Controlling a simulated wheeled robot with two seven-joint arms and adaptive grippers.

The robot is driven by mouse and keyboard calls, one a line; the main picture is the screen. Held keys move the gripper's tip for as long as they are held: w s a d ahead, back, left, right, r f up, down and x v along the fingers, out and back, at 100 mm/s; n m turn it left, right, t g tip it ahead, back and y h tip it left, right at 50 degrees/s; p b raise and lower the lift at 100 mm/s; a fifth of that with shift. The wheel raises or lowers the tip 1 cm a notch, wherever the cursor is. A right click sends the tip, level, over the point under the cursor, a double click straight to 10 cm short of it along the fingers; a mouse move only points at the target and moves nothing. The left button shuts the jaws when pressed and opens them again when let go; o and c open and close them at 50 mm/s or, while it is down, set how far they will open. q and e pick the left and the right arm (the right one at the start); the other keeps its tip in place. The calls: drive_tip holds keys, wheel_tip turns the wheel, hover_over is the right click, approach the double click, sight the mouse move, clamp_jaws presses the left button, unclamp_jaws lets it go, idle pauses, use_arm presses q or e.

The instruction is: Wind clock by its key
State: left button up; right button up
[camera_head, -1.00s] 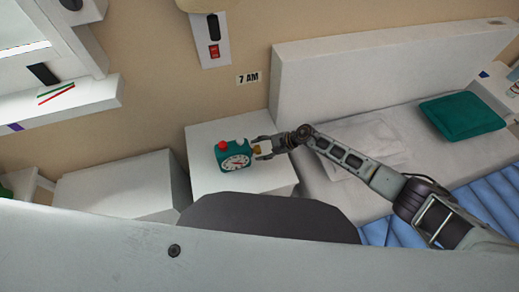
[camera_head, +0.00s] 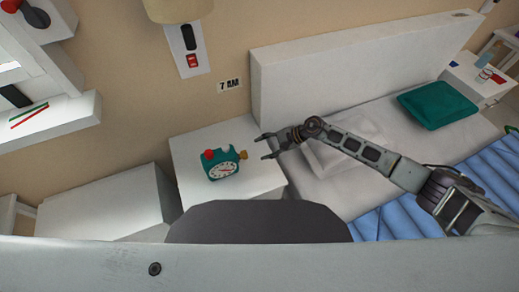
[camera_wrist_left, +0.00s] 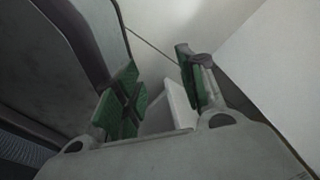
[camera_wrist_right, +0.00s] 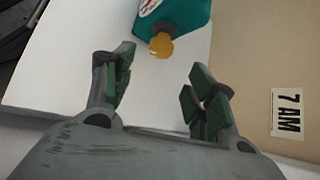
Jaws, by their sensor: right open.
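A teal clock (camera_head: 222,164) with a white dial and a red knob on top stands on the white bedside table. Its brass-coloured key (camera_head: 243,154) sticks out on the right side, toward my right gripper. My right gripper (camera_head: 265,147) is open and empty, a short way right of the key and apart from it. In the right wrist view the key (camera_wrist_right: 160,45) lies beyond the two spread fingertips, and the clock (camera_wrist_right: 176,14) is cut by the top edge.
The bedside table top (camera_head: 258,180) is clear around the clock. A bed with a white headboard (camera_head: 340,70) and a green pillow (camera_head: 437,104) stands right. A "7 AM" sign (camera_head: 230,85) is on the wall. A white cabinet (camera_head: 105,205) stands left.

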drive_tip(key=shift+v, duration=0.85)
